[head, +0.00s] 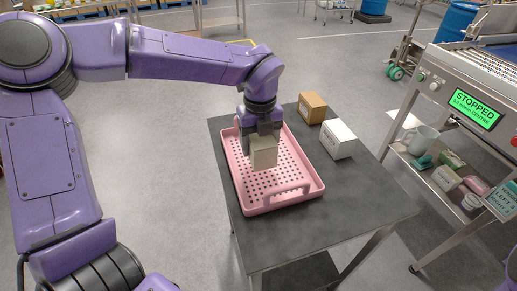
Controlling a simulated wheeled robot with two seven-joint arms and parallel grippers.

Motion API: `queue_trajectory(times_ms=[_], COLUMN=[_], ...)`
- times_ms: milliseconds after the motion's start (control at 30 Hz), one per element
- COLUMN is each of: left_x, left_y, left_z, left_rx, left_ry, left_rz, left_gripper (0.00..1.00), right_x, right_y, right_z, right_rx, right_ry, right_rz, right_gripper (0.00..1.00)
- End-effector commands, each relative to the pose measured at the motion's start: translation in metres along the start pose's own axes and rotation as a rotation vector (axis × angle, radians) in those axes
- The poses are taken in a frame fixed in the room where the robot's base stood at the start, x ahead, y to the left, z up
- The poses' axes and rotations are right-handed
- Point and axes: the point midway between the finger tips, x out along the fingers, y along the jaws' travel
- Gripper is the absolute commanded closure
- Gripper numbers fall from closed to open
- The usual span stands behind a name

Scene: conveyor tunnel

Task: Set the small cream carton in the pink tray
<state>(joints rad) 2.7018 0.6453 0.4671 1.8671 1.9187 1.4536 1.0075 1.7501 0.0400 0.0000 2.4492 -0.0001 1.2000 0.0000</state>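The small cream carton (263,156) is at my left gripper (262,138), between its fingers, over the pink tray (239,185). The carton is upright, and I cannot tell whether its bottom touches the tray floor. The gripper points straight down and its fingers lie along the carton's upper part. The pink tray has a perforated floor and raised walls, and lies on a dark table. No other thing shows in the tray. My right gripper is not in view.
A brown box (312,108) and a white box (338,139) stand on the dark table (350,195) right of the tray. The table's front right is clear. A conveyor machine (455,85) with a green STOPPED screen stands at the right, above a shelf with a mug (422,140).

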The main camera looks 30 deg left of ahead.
Motion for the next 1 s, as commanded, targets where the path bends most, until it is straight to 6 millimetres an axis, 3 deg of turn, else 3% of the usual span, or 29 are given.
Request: queue_trajectory(times_ms=[300,433,833,867,933,1000], left_x=[0.034,0.056,0.065,0.065,0.064,0.064], left_y=[-0.001,-0.001,-0.002,-0.002,-0.002,-0.002], left_z=[0.027,0.025,0.025,0.025,0.025,0.025], left_rx=[-0.002,-0.001,-0.002,-0.002,-0.002,-0.002], left_ry=[0.000,0.000,0.000,0.000,0.000,0.000], left_rz=[0.001,-0.001,-0.003,-0.003,-0.003,-0.003], left_gripper=[0.87,0.87,0.87,0.29,0.06,0.06], right_x=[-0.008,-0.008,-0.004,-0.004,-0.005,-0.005], right_y=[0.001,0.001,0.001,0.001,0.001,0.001], right_z=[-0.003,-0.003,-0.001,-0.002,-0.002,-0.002], right_rx=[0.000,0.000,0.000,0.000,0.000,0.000], right_ry=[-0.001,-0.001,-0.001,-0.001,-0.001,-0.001], right_rz=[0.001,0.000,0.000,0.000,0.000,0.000], right_gripper=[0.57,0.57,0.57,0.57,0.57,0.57])
